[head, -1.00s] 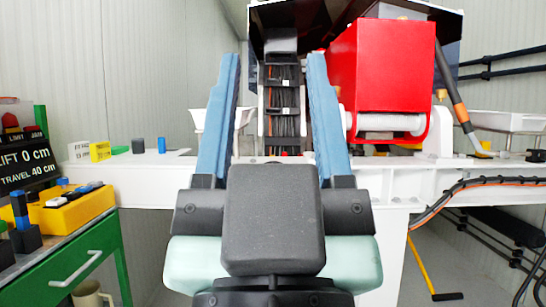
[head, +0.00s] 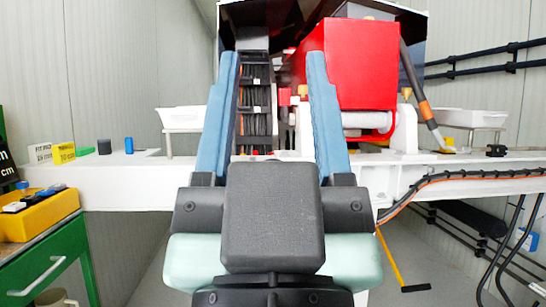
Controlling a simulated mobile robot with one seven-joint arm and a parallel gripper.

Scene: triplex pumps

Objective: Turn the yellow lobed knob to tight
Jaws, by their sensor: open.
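My gripper (head: 273,75) is in the middle of the head view, with its two long blue fingers apart and pointing away from me. I see nothing held between them. Behind the gap stands a dark cable chain, with the red housing (head: 362,62) to its right. I cannot clearly make out a yellow lobed knob. Small yellow parts show near the red housing: one (head: 302,90) close to the right finger, one (head: 407,93) at the housing's right side. Both are too small to tell their shape, and my fingers hide part of the scene.
A white beam (head: 120,190) runs across the view, carrying small blocks at left and a black knob (head: 496,150) at right. A green bench (head: 55,262) with a yellow box (head: 40,215) stands at left. Cables and black pipes line the right side.

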